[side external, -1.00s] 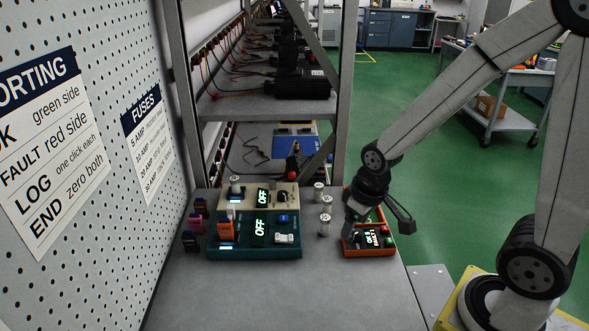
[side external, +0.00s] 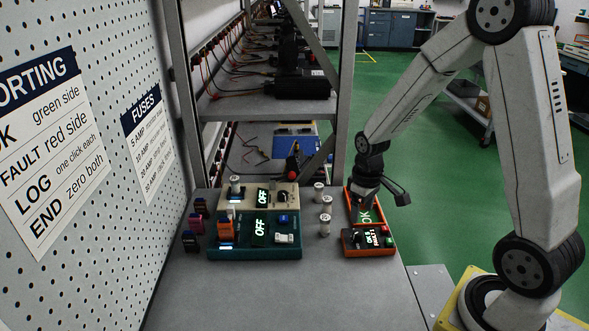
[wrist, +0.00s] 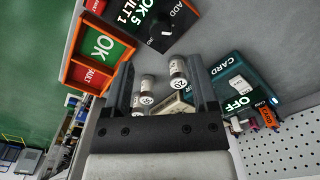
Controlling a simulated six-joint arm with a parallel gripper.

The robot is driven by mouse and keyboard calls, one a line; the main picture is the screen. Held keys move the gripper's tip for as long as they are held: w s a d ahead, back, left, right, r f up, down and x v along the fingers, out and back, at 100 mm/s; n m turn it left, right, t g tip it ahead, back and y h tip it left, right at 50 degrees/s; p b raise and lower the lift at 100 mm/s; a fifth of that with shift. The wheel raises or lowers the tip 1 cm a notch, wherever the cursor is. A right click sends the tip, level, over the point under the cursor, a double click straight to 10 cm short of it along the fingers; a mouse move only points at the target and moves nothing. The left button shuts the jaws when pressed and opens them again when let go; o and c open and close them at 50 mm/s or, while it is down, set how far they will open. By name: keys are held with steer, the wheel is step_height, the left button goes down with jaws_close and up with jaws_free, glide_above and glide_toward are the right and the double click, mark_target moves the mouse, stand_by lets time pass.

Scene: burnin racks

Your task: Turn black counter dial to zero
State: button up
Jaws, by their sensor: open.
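The counter is a black-faced orange box (side external: 369,240) at the right of the bench. Its black dial (side external: 352,238) is on its left side, and green and red buttons are on its right. The dial also shows in the wrist view (wrist: 162,31). The lit display (wrist: 137,22) reads OK 5, FAULT 1. My gripper (wrist: 158,68) is open and empty. In the side view it hangs behind the counter, over the sorting tray (side external: 378,208), apart from the dial. The dial's exact pointer position is too small to read.
The tray's green OK side (wrist: 100,44) and red FAULT side (wrist: 92,76) appear empty. Several pale fuses stand between the tray and the teal tester (side external: 254,251), one at the front (side external: 324,226). A beige tester (side external: 240,200) is behind it. The front bench is clear.

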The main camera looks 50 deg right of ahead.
mark_target(359, 232)
steer(key=shift+f, duration=3.55)
steer(key=shift+c, duration=0.2)
jaws_close()
